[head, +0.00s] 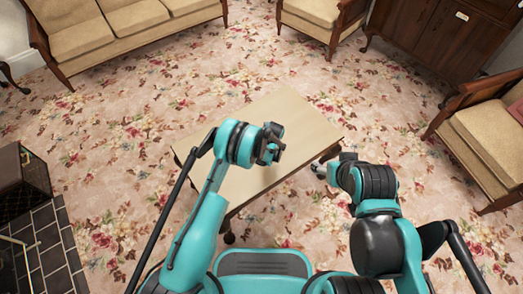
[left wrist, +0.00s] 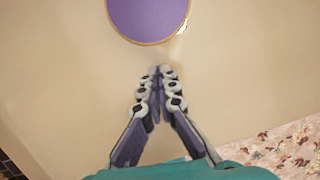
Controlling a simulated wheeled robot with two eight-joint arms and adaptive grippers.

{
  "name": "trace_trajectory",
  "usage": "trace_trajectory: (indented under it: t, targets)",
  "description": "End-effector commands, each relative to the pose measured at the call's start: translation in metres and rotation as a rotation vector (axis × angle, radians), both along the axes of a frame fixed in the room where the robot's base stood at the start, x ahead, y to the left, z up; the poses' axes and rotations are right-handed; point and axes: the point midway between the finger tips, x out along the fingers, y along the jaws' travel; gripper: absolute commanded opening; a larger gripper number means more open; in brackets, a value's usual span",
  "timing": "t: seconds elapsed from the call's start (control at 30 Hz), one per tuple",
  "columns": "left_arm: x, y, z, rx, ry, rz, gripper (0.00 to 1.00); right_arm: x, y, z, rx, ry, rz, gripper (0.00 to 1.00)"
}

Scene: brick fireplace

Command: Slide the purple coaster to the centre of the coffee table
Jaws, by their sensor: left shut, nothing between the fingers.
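The purple coaster (left wrist: 149,15) lies flat on the coffee table (left wrist: 60,80), at the top edge of the left wrist view and partly cut off. It has a thin tan rim. My left gripper (left wrist: 159,72) is shut and empty, its fingertips just short of the coaster with a small gap in the picture. In the head view my left gripper (head: 272,145) is over the pale coffee table (head: 290,108), and I cannot make out the coaster there. My right gripper (head: 322,168) is by the table's right edge; its fingers are too small to judge.
A sofa (head: 110,35) stands at the back left and armchairs (head: 490,140) stand at the right and back. A dark wooden cabinet (head: 440,35) is at the back right. A tiled hearth (head: 45,250) is at the left. The visible tabletop looks otherwise clear.

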Motion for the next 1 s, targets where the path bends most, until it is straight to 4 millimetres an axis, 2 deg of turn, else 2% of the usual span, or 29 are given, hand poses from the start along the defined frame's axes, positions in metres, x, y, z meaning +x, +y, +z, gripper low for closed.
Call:
trace_trajectory:
  t: [0.2,0.4,0.6,0.87,0.93,1.0]
  targets:
    - [-0.011,-0.008,0.049,0.001,-0.001,-0.001,0.0,0.0,0.0,0.024,0.0,0.0,0.0,0.63]
    - [-0.019,-0.012,0.084,0.0,-0.001,0.0,0.0,0.0,0.0,0.037,0.0,0.0,0.0,0.63]
    - [-0.022,-0.013,0.098,0.0,-0.001,0.001,0.0,0.0,0.0,0.041,0.0,0.0,0.0,0.63]
    - [-0.023,-0.013,0.099,-0.001,-0.002,0.003,0.0,0.0,0.0,0.04,0.0,0.0,0.0,0.63]
    - [-0.022,-0.011,0.107,-0.007,-0.007,0.023,0.0,0.0,0.0,0.04,0.0,0.0,0.0,0.63]
    - [-0.02,-0.007,0.123,-0.025,-0.018,0.075,0.0,0.0,0.0,0.041,0.0,0.0,0.0,0.63]
